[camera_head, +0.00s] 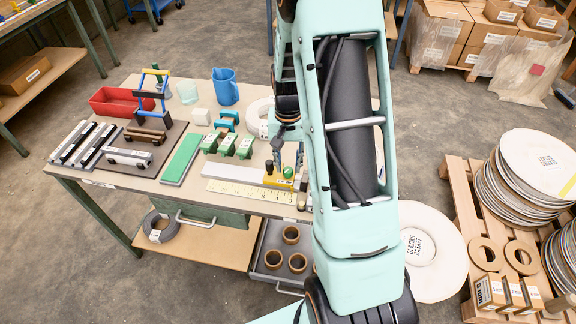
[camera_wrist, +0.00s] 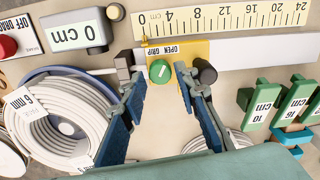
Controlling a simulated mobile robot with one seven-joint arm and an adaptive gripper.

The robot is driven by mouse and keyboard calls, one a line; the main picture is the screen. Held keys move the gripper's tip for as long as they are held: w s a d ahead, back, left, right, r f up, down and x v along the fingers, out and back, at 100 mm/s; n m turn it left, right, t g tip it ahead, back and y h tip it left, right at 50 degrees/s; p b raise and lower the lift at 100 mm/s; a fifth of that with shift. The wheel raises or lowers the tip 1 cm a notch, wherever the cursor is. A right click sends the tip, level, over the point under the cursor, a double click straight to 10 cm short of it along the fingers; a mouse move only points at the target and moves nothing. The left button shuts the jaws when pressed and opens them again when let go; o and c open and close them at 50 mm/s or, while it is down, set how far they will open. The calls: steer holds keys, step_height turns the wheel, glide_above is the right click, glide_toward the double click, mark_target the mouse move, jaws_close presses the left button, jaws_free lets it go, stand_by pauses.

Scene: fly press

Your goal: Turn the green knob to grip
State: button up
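The green knob (camera_wrist: 159,71) is round, with a slanted white line on its face. It sits on a yellow block (camera_wrist: 192,50) lettered OPEN and GRIP, and both knob (camera_head: 288,171) and block (camera_head: 271,181) also show in the head view. My gripper (camera_wrist: 157,74) is open, with one blue-grey finger on each side of the knob in the wrist picture. Gaps show between the knob and both fingers. I cannot tell whether the fingertips reach down to its height. In the head view my gripper (camera_head: 287,158) is above the block, partly hidden by my arm.
A dark round post (camera_wrist: 206,72) stands close beside the right finger. Coiled white rings (camera_wrist: 62,120) lie left, and green labelled blocks (camera_wrist: 262,103) stand right.

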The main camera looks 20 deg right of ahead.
steer(key=shift+f, duration=0.75)
jaws_close()
steer(key=shift+n, duration=0.3)
steer(key=n+b, duration=0.2)
steer(key=n, duration=0.9)
steer(key=shift+r, duration=0.1)
stand_by(0.4)
